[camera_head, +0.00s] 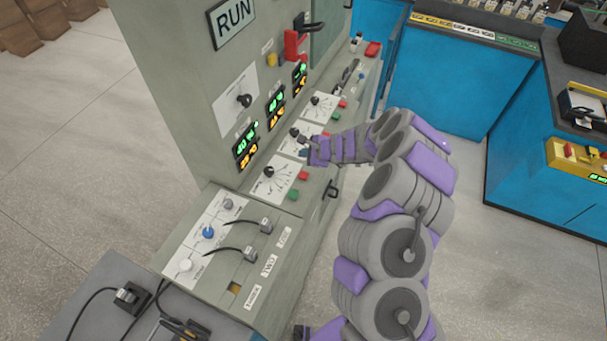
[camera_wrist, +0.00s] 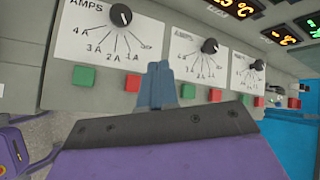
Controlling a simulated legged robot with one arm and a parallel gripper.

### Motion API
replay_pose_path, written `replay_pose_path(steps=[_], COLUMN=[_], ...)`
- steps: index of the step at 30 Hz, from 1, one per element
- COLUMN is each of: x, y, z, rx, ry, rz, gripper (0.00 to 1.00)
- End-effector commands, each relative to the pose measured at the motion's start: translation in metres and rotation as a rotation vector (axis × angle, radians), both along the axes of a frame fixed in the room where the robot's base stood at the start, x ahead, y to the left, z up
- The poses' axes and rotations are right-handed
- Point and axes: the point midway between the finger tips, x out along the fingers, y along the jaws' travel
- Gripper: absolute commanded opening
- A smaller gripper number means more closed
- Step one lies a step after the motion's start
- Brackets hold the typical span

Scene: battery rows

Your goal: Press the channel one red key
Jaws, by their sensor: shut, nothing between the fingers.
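Three dial panels stand in a row on the grey console, each with a green and a red key below it. In the wrist view the near panel has a green key (camera_wrist: 84,75) and a red key (camera_wrist: 133,82). The middle panel has a green key (camera_wrist: 187,90) and a red key (camera_wrist: 215,95). The far panel has a green key (camera_wrist: 244,100) and a red key (camera_wrist: 259,101). I cannot read which panel is channel one. My gripper (camera_wrist: 158,80) is shut and empty, appearing between the near red key and the middle green key; contact cannot be told. The head view shows it (camera_head: 304,152) by the middle panel.
Lit displays (camera_head: 246,146) sit above the dials. A lower ledge (camera_head: 192,243) holds knobs, plugged cables and labels. A handle (camera_head: 332,189) juts from the console front. Blue cabinets (camera_head: 455,85) stand at the right, with open floor between.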

Motion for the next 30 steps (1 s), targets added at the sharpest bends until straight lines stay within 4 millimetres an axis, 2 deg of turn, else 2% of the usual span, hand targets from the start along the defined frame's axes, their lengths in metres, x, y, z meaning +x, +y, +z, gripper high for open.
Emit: replay_pose_path(steps=[8,21,30], x=[0.000,0.000,0.000], y=[0.001,0.000,0.000], z=[-0.023,-0.080,-0.086], rx=[0.001,0.000,0.000], ry=[0.001,0.000,-0.001], rz=[0.001,0.002,0.001], gripper=[0.00,0.00,0.00])
